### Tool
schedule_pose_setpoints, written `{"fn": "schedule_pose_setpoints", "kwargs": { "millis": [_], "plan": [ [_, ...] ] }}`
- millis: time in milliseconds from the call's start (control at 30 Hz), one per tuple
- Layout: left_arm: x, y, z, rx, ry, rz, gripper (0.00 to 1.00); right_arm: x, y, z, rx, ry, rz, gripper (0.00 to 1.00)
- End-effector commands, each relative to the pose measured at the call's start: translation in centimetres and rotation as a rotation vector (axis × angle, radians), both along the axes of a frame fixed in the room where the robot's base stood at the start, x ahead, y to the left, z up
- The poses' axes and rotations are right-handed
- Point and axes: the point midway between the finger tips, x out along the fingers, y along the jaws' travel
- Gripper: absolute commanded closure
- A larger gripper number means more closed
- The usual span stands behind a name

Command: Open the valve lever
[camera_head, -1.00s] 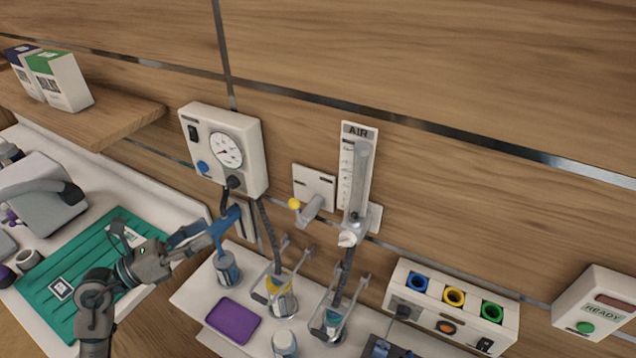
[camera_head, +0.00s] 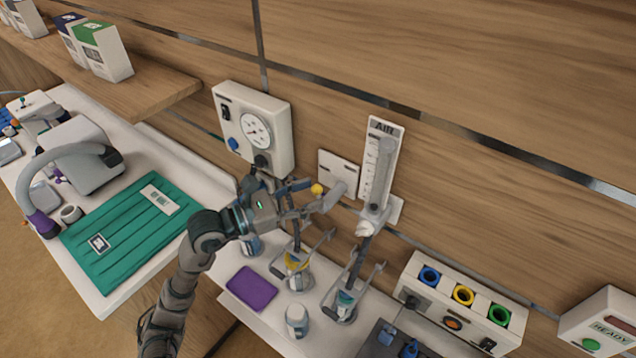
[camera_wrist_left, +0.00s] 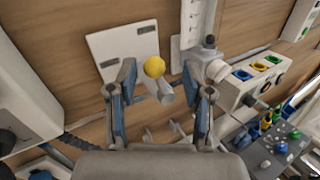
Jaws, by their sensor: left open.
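The valve lever (camera_head: 335,196) is a short grey handle with a yellow ball tip (camera_head: 317,189). It stands out from a white wall plate (camera_head: 338,168), left of the AIR flowmeter. My left gripper (camera_head: 310,199) is open, with its blue-padded fingertips close to the yellow tip. In the left wrist view, the yellow tip (camera_wrist_left: 154,67) and grey lever (camera_wrist_left: 165,92) appear between the two spread fingers (camera_wrist_left: 163,85). I see a gap on each side and no clear contact. My right gripper is not in view.
The AIR flowmeter (camera_head: 381,165) is just right of the lever, and a gauge box (camera_head: 252,128) is to the left. Bottles in wire holders (camera_head: 297,271) stand below the gripper. A socket box (camera_head: 458,306) is at lower right.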

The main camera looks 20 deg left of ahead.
Motion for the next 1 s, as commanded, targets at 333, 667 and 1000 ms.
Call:
{"fn": "schedule_pose_setpoints", "kwargs": {
  "millis": [333,667,1000],
  "plan": [
    [2.4,-1.4,-0.2,-0.009,0.003,0.003,0.50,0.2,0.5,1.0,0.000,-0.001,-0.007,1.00],
    [2.4,-2.3,-0.2,0.000,0.003,0.001,0.70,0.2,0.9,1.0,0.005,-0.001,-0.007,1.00],
    [2.4,-2.2,-0.3,-0.002,0.004,0.000,1.00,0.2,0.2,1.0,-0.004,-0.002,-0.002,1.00]
  ]
}}
